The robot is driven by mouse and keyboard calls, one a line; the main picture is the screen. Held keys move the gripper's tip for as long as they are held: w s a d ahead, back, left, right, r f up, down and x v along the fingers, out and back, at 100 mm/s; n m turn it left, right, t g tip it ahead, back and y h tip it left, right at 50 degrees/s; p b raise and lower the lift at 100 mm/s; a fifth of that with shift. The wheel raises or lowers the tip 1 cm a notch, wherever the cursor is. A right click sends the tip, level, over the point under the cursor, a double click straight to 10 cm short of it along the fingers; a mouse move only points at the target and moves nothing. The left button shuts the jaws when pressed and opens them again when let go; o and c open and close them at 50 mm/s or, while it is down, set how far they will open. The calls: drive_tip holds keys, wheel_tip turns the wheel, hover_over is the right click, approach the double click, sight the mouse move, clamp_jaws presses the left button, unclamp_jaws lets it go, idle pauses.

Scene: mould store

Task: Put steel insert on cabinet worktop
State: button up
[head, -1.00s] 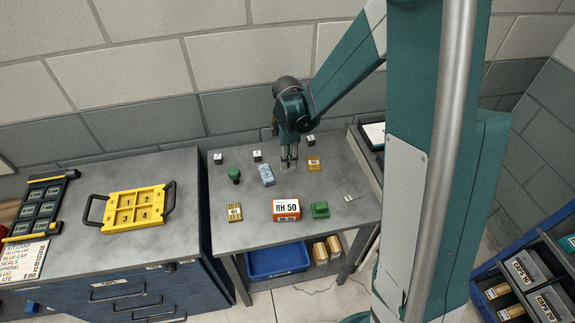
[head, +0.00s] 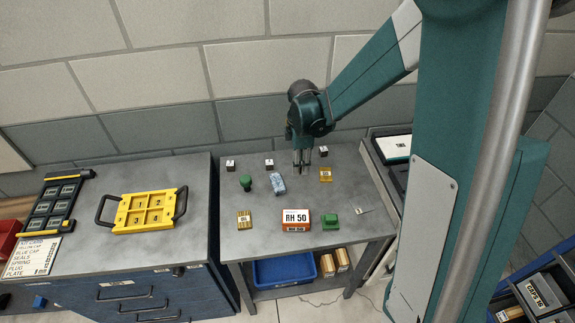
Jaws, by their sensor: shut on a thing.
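My gripper (head: 302,170) points down over the back middle of the grey table. Its fingers are close together, shut on a small grey thing that looks like the steel insert. The fingers hide most of it, and I cannot tell whether it touches the table. The cabinet worktop (head: 130,250) is the grey top of the blue drawer cabinet at the left, well to the left of my gripper.
Small labelled cubes (head: 269,163), a blue-grey block (head: 278,184), a green knob (head: 245,183) and an orange box (head: 296,220) are on the table (head: 265,242).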

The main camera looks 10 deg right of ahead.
idle(0.3)
drive_tip(key=a+r+n+p, duration=0.25)
drive_tip(key=a+n, duration=0.75)
drive_tip(key=a, duration=2.9)
drive_tip(key=s+a+n, duration=0.2)
drive_tip(key=s+a, duration=0.4)
drive_tip(key=a, duration=0.4)
drive_tip(key=s+a+r+n, duration=0.1)
drive_tip(key=s+a+n, duration=0.2)
drive_tip(key=s+a, duration=0.3)
drive_tip(key=s+a+n, duration=0.3)
drive_tip(key=s+a, duration=0.3)
drive_tip(key=a, duration=1)
drive_tip(key=shift+r+p, duration=0.4)
drive_tip(key=shift+f, duration=0.1)
drive_tip(key=shift+f, duration=3.05)
